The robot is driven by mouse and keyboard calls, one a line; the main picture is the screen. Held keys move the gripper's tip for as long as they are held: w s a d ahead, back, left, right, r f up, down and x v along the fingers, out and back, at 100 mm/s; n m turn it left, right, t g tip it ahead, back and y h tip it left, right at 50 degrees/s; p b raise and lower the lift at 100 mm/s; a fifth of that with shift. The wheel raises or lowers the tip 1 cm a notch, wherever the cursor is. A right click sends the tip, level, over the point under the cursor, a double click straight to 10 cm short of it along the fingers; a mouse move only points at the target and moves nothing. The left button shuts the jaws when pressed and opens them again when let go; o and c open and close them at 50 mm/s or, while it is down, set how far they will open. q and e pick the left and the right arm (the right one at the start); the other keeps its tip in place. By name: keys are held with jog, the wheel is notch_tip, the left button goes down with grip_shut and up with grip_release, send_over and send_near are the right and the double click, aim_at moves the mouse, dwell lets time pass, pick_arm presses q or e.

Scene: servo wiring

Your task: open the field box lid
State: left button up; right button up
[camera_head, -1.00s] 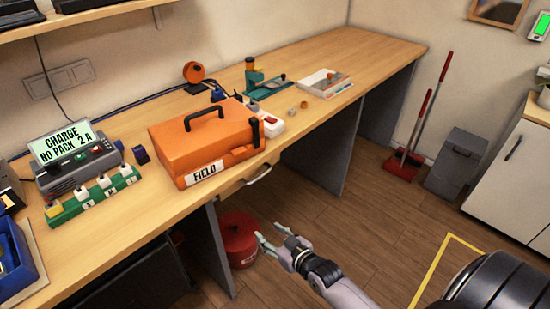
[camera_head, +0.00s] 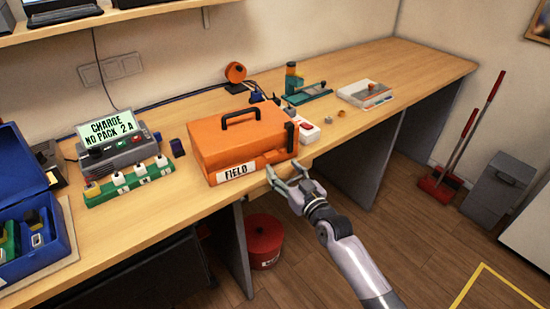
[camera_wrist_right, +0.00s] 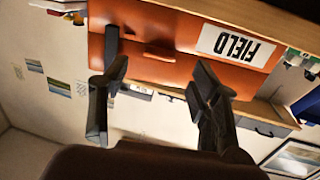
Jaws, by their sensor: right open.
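The orange field box (camera_head: 240,140) sits on the workbench with its lid down. It has a black handle (camera_head: 241,117) on top and a white FIELD label (camera_head: 236,172) on its front. My right gripper (camera_head: 286,173) is open and empty, just in front of the box's lower right front, near the bench edge. In the right wrist view the box (camera_wrist_right: 150,52) appears upside down ahead of the open fingers (camera_wrist_right: 152,95), with a black latch-like part (camera_wrist_right: 111,45) and an orange tab (camera_wrist_right: 160,54) on its front. My left gripper is not in view.
A charger (camera_head: 112,145) and green socket strip (camera_head: 130,183) stand left of the box. A blue case (camera_head: 20,175) is at far left. A white-and-red device (camera_head: 306,131) is close on the right. A red bin (camera_head: 264,240) stands under the bench.

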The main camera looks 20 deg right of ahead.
jog(key=w, duration=0.2)
jog(key=w+a, duration=0.1)
jog(key=w, duration=0.2)
jog(key=shift+w, duration=0.35)
jog(key=shift+c, duration=0.3)
grip_shut()
